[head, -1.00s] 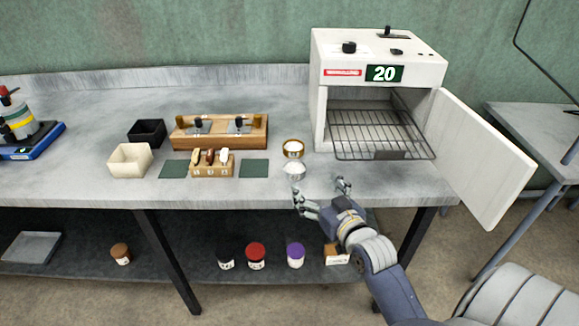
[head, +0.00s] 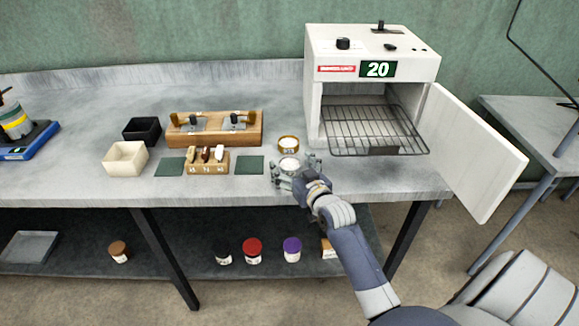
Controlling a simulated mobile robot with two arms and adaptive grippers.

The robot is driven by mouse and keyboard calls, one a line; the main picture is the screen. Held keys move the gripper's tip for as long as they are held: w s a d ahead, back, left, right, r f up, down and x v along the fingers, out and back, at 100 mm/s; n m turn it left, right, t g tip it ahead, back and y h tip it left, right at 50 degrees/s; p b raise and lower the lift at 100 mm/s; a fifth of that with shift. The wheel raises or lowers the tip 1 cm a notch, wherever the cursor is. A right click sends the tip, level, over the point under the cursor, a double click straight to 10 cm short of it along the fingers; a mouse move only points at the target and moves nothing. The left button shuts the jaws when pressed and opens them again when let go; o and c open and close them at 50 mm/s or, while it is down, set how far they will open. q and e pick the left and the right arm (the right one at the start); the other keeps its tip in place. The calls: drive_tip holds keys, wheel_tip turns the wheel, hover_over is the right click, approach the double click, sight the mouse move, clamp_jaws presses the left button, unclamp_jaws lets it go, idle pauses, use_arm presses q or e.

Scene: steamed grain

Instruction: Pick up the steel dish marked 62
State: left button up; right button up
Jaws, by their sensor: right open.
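A small round steel dish (head: 289,163) with white contents sits on the bench top, in front of the oven's left side. Its marking is too small to read. My right gripper (head: 294,170) is open, with its fingers spread to the left and right of this dish. I cannot tell whether they touch it. A brass-coloured dish (head: 289,144), also with white contents, stands just behind the steel one. My left gripper is not in view.
A white oven (head: 372,50) stands behind right, its door (head: 475,150) open and rack (head: 375,130) pulled out. Left of the dishes are a green mat (head: 249,165), a small wooden block (head: 208,167) and a larger wooden stand (head: 215,140). Jars stand on the lower shelf.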

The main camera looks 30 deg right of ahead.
drive_tip(key=c, duration=1.2)
